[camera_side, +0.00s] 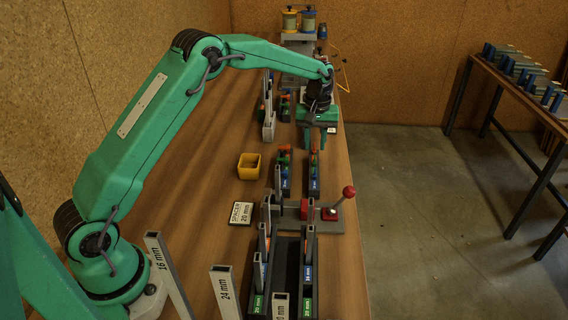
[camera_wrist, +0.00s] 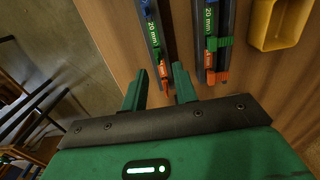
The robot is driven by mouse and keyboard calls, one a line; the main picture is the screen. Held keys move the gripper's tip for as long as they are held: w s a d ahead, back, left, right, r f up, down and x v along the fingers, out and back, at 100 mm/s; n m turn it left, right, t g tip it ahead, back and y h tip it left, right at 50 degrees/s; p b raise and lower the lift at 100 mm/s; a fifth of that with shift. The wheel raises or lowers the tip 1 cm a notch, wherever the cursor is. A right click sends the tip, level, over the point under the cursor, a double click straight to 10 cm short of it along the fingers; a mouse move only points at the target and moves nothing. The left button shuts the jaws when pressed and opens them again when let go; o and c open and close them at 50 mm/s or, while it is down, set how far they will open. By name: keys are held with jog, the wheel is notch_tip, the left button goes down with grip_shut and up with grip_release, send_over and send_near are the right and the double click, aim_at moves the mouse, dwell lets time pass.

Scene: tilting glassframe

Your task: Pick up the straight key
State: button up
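I cannot tell for certain which piece is the straight key. Small coloured pieces sit in two dark upright racks in the middle of the bench, the left rack (camera_side: 286,186) and the right rack (camera_side: 314,188). In the wrist view, an orange-red piece (camera_wrist: 164,72) shows at the end of one rack, near the gap between my fingers. A green piece (camera_wrist: 217,43) and an orange piece (camera_wrist: 216,76) show at the other rack. My gripper (camera_wrist: 157,80) is open, its two green fingers apart with nothing held. In the side view my gripper (camera_side: 314,148) hangs just beyond the racks.
A yellow bin (camera_side: 249,167) stands left of the racks. A red-knobbed lever fixture (camera_side: 330,212) and tall grey spacer bars (camera_side: 226,290) stand nearer the camera. A card marked SPACER 20 mm (camera_side: 241,213) lies flat. Grey equipment with yellow-topped cylinders (camera_side: 290,22) stands behind.

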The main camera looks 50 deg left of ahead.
aim_at(314, 162)
jog(key=shift+d+f, duration=0.15)
jog(key=shift+f, duration=2.45)
grip_shut()
